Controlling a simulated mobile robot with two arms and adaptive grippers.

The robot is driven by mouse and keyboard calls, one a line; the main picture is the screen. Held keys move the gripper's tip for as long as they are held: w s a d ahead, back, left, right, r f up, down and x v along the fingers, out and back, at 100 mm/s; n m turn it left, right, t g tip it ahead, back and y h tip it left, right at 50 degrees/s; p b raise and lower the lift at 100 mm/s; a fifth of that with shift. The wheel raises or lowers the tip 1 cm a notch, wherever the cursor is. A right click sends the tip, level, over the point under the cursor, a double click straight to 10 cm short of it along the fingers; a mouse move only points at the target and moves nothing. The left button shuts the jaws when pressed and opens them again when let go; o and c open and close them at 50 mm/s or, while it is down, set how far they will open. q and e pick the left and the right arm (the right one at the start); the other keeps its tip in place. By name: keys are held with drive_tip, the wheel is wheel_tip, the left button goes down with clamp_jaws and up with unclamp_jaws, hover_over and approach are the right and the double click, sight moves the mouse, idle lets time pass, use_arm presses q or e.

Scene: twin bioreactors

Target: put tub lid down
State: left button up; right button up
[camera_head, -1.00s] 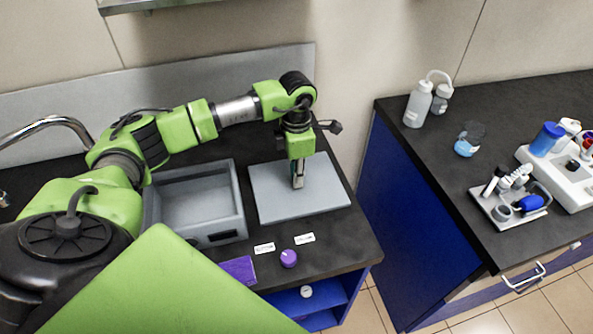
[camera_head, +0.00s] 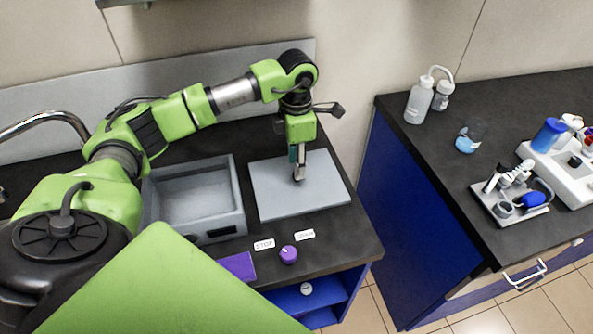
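The tub lid (camera_head: 276,197) is a flat grey plate lying on the black counter, to the right of the tub. A small grey upright piece (camera_head: 299,172), seemingly its handle, stands near the lid's middle. The grey tub (camera_head: 236,190) is open on top and looks empty. My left gripper (camera_head: 296,160) points down over the lid, with its fingers at the top of the upright piece. I cannot tell whether they touch it or how far apart they are. My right gripper is not in view.
A purple knob (camera_head: 288,254) and two small labels sit at the counter's front, beside a purple block (camera_head: 238,266). A tap (camera_head: 45,122) is at the left. Across a gap, another counter holds bottles (camera_head: 420,100), a beaker and a tool tray (camera_head: 510,207).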

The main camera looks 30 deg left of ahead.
use_arm(q)
wheel_tip(320, 180, up, 9)
drive_tip(key=b, duration=0.1)
drive_tip(key=shift+b, duration=0.35)
drive_tip(key=shift+f, duration=0.1)
